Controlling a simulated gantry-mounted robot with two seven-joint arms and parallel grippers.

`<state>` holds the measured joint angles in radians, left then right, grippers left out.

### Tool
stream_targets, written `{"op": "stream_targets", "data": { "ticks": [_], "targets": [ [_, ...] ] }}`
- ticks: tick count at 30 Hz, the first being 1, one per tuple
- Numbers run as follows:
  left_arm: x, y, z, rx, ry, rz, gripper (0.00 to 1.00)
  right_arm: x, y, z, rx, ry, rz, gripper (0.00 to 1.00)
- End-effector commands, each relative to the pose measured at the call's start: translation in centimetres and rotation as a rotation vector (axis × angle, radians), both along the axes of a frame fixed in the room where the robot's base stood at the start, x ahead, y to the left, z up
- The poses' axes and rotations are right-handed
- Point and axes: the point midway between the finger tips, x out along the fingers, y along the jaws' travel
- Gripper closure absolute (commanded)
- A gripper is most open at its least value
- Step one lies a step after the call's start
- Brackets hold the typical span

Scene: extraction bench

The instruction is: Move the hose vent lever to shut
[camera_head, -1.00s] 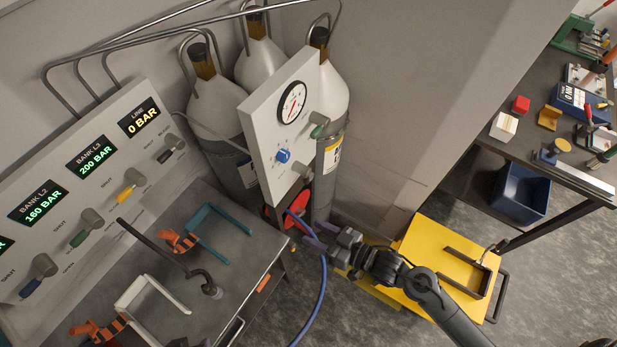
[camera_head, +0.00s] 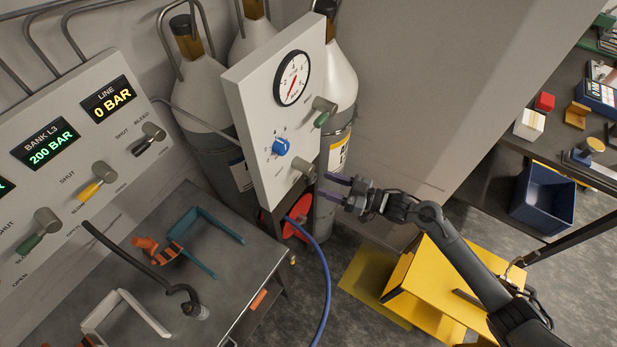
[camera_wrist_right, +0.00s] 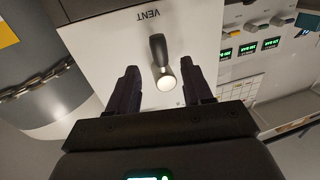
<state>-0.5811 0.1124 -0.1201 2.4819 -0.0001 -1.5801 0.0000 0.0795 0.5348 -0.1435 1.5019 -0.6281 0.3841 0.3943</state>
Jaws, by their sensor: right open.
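The hose vent lever (camera_head: 304,170) sits low on the white gauge panel (camera_head: 262,165), below the blue knob. In the right wrist view the lever (camera_wrist_right: 160,62) shows a dark handle with a pale rounded end, beside the word VENT, which appears upside down. My right gripper (camera_head: 328,187) is open, just right of and slightly below the lever in the head view. In the right wrist view its fingers (camera_wrist_right: 160,80) stand on either side of the lever's end, with gaps on both sides. Whether the lever is at shut cannot be read. My left gripper is not in view.
A green-handled lever (camera_head: 323,112) and a blue knob (camera_head: 281,146) share the panel. A blue hose (camera_head: 322,270) hangs below it, near a red disc (camera_head: 298,218). Gas cylinders (camera_head: 342,95) stand behind. A yellow cart (camera_head: 445,275) is at lower right.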

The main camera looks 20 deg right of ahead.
Motion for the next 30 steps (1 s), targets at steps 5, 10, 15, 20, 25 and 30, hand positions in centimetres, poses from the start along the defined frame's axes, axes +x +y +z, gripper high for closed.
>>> {"op": "stream_targets", "data": {
  "ticks": [5, 10, 15, 20, 25, 30],
  "targets": [
    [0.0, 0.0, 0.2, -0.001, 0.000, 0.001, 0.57, 2.1, 2.2, 0.1, 0.002, -0.001, 0.000, 0.50],
    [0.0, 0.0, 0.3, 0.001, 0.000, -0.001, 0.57, 3.6, 3.8, 0.1, 0.001, 0.000, 0.000, 0.50],
    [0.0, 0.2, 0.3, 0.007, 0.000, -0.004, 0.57, 4.3, 4.6, 0.0, 0.000, 0.000, 0.000, 0.50],
    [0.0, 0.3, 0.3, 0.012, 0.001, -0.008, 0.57, 4.5, 4.8, 0.0, -0.001, 0.001, 0.000, 0.50],
    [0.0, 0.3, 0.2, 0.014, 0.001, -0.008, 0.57, 4.5, 4.8, 0.0, -0.001, 0.001, 0.000, 0.50],
    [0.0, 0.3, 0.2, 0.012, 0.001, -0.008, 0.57, 4.5, 4.8, 0.0, -0.001, 0.001, 0.000, 0.71]
  ]
}}
